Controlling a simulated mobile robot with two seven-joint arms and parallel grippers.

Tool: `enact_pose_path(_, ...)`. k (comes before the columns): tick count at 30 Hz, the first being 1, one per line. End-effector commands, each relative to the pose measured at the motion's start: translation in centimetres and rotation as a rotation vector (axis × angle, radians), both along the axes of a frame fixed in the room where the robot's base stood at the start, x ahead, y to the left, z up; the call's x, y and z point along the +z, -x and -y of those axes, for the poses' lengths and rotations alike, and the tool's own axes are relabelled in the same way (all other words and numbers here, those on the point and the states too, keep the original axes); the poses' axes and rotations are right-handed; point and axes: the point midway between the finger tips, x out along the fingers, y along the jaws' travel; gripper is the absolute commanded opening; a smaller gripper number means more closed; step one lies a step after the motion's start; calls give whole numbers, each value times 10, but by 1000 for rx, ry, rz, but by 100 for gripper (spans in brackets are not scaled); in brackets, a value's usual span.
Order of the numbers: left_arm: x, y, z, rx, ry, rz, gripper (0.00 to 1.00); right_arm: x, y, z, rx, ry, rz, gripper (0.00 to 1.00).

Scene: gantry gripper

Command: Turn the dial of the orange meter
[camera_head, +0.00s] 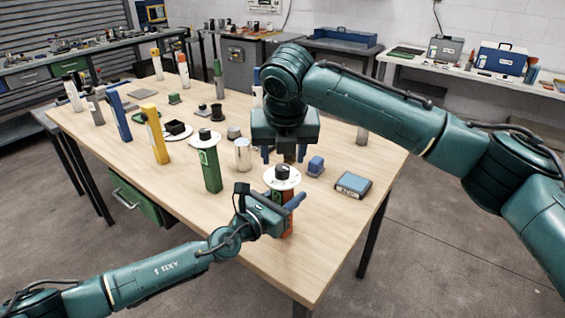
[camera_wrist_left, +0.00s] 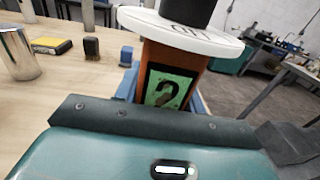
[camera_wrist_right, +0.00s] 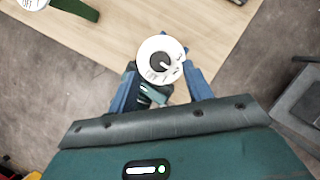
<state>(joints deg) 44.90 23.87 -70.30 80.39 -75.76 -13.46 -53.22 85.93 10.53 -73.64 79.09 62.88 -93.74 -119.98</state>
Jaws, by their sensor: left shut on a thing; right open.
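The orange meter (camera_head: 288,225) stands upright near the table's front edge, partly hidden by my left gripper (camera_head: 287,205). My left gripper is shut on its body. In the left wrist view the orange meter (camera_wrist_left: 157,55) shows a green label between blue fingers, beneath a white disc. The dial, a black knob (camera_head: 282,172) on the white disc, also shows from above in the right wrist view (camera_wrist_right: 160,63). My right gripper (camera_head: 285,157) is open and empty, pointing down above the dial. In its wrist view, the blue fingers (camera_wrist_right: 160,84) are spread to either side, apart from the knob.
A green meter (camera_head: 211,172) with a white disc stands to the left, beside a metal cylinder (camera_head: 243,155). A blue block (camera_head: 315,166) and a blue-topped box (camera_head: 353,185) lie to the right. Several upright pieces stand farther left. The table (camera_head: 240,220) is bare at the front left.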

Motion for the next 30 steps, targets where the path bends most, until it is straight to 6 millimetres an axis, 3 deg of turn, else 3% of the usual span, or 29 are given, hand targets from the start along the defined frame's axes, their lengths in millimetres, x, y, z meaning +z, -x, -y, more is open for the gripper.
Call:
enact_pose_path(7, 0, 0, 0, 0, -1, -1, 5, -31, -12, -2, 1, 0, -1, 50)
enact_pose_path(19, 0, 0, 0, 0, -1, -1, 5, -37, -15, -1, 1, 0, 0, 49)
enact_pose_path(30, 0, 0, 0, 0, 0, 0, 5, -36, -15, -1, 0, -1, 0, 19)
